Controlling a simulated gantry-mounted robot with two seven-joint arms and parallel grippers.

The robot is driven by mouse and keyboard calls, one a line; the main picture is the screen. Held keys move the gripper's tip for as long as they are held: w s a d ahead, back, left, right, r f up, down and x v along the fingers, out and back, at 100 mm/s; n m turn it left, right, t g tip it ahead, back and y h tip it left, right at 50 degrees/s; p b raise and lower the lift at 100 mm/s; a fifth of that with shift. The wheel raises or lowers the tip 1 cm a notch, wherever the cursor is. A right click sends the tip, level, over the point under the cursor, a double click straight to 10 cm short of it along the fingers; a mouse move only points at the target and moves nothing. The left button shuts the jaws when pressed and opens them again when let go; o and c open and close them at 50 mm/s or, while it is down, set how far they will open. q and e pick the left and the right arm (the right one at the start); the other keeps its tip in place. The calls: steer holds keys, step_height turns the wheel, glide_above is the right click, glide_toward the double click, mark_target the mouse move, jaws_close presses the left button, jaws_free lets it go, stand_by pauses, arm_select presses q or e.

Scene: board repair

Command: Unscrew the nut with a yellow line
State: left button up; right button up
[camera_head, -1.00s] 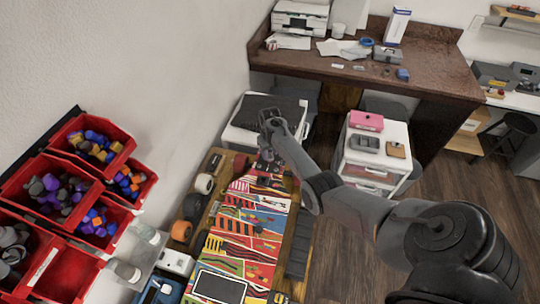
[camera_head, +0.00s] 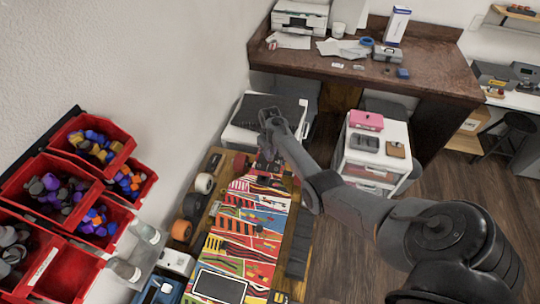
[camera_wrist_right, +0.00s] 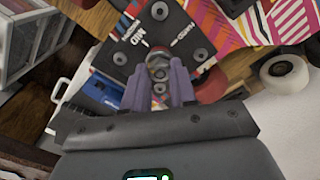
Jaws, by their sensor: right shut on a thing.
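The colorful skateboard (camera_head: 240,240) lies on a wooden bench. In the right wrist view, a black truck plate (camera_wrist_right: 121,58) marked "MID" is fixed to the board with several dark bolts. My right gripper (camera_wrist_right: 160,82) points at the truck, its two purple-grey fingers close together around a small round metal nut (camera_wrist_right: 158,61). My left gripper is not in view.
Red bins (camera_head: 70,270) with colored parts stand at the left. A white wheel (camera_wrist_right: 285,70) and a red wheel (camera_wrist_right: 211,86) are beside the truck. A blue object (camera_wrist_right: 102,92) lies near the gripper's left. A white drawer unit (camera_head: 375,150) stands to the right.

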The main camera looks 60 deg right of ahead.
steer(key=n, duration=0.4)
steer(key=shift+n, duration=0.4)
steer(key=n, duration=0.2)
steer(key=shift+r+n, duration=0.1)
steer(key=shift+n, duration=0.3)
steer(key=n, duration=0.3)
